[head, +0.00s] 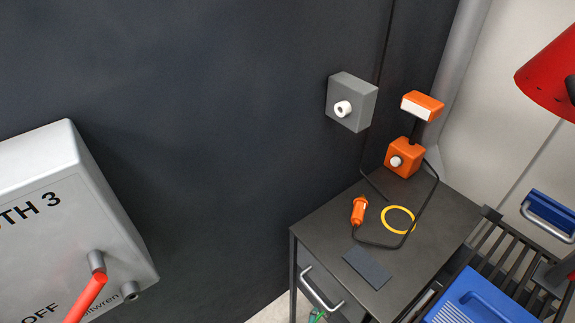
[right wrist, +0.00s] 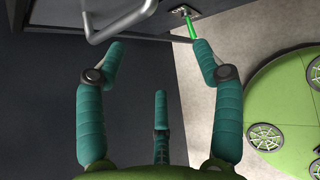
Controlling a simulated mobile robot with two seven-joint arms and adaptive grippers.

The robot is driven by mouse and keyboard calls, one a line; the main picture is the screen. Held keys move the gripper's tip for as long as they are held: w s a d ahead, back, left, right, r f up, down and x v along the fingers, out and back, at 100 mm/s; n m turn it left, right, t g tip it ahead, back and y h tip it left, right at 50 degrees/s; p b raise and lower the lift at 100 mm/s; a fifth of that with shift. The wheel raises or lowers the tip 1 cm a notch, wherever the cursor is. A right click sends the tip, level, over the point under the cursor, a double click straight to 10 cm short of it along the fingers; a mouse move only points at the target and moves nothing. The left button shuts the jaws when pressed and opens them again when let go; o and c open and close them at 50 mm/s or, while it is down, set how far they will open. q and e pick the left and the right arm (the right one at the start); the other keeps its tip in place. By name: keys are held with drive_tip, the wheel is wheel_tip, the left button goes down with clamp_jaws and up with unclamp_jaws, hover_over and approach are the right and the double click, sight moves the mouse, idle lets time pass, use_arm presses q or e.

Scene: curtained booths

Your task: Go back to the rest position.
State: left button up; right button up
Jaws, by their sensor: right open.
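My right gripper (right wrist: 158,55) shows in the right wrist view with its teal fingers spread apart and nothing between them. A grey metal handle (right wrist: 118,22) lies just beyond its left fingertip. A thin bright green piece (right wrist: 190,26) hangs from a small plate near the right fingertip; I cannot tell if they touch. In the head view a small green patch (head: 316,316) shows at the bottom edge, below the drawer handle (head: 321,290); most of what is there is cut off. My left gripper is not in view.
A dark side table (head: 325,233) holds an orange plug (head: 358,210), a yellow ring (head: 385,220) and an orange lamp (head: 405,158). A grey switch box with a red lever (head: 88,296) is at left. A blue crate (head: 480,300) and a red shade (head: 550,78) are at right.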

drive_tip(key=s+d+f+m+g+y+b, duration=0.1)
drive_tip(key=s+d+f+m+g, duration=0.2)
drive_tip(key=s+f+m, duration=0.5)
drive_tip(key=s+d+f+m+g+y, duration=0.15)
drive_tip(key=s+d+f, duration=0.35)
drive_tip(key=f, duration=0.8)
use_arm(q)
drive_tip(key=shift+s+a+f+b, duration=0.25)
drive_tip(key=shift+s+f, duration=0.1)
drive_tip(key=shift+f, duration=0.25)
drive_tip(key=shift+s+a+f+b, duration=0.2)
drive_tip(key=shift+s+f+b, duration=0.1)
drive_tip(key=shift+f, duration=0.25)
use_arm(e)
drive_tip(key=s+d+f+m+g, duration=0.1)
drive_tip(key=s+d+f+m, duration=0.2)
drive_tip(key=s+m, duration=0.4)
drive_tip(key=s+d+f+m+g, duration=0.2)
drive_tip(key=s+d+f+m, duration=0.2)
drive_tip(key=s+m, duration=0.3)
drive_tip(key=shift+d+m, duration=0.5)
drive_tip(key=shift+m, duration=0.25)
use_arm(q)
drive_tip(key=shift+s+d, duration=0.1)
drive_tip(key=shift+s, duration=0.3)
use_arm(e)
drive_tip(key=shift+s+y, duration=0.15)
drive_tip(key=shift+y, duration=0.1)
